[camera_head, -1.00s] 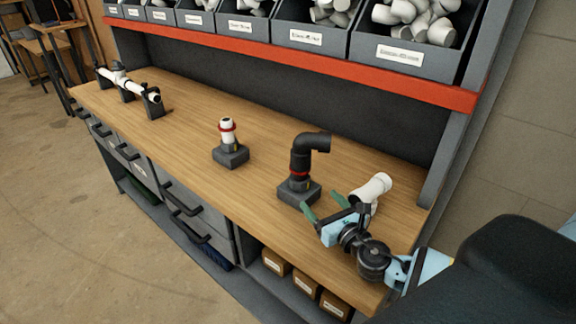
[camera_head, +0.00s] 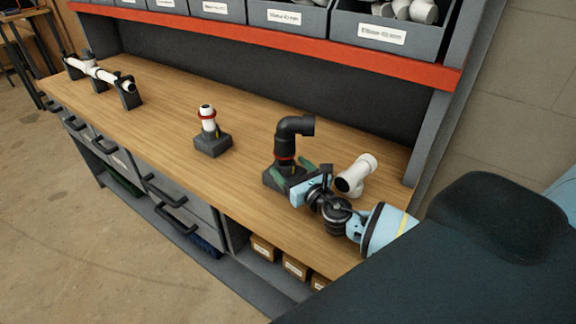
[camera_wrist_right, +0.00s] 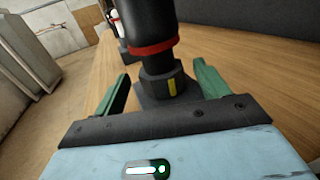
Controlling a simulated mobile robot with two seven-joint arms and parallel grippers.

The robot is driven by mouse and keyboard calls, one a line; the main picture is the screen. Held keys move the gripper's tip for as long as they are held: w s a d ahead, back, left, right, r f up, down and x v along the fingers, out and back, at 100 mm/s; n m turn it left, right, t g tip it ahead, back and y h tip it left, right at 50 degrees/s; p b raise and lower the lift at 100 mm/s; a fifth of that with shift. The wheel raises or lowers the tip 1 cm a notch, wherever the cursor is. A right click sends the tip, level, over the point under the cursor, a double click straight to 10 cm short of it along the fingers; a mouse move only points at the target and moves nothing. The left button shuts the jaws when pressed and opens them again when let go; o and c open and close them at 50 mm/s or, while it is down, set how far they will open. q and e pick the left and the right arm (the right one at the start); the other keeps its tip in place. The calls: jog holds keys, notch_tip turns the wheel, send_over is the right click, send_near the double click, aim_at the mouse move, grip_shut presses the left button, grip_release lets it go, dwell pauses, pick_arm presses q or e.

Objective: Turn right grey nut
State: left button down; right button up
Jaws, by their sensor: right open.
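The right grey nut (camera_wrist_right: 160,86) carries a yellow mark and sits below the red ring (camera_wrist_right: 154,46) of a black elbow pipe (camera_head: 291,135). The pipe stands upright on a dark block (camera_head: 270,181). My right gripper (camera_wrist_right: 161,72) is open, its green fingers on either side of the nut in the wrist view, with visible gaps. In the head view my right gripper (camera_head: 293,174) is low at the block's right side and partly hides the nut. Another upright fitting, a white pipe with a red ring (camera_head: 208,116), stands on its own block to the left. My left gripper is out of view.
A loose white pipe fitting (camera_head: 357,174) lies just right of my right gripper. A white pipe on black supports (camera_head: 101,73) is at the bench's far left. Labelled bins (camera_head: 385,35) line the shelf above a red rail (camera_head: 260,43). The wooden bench (camera_head: 160,104) is clear between the fixtures.

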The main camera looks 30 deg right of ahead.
jog(key=shift+w, duration=1)
jog(key=shift+c, duration=0.3)
jog(key=c, duration=0.9)
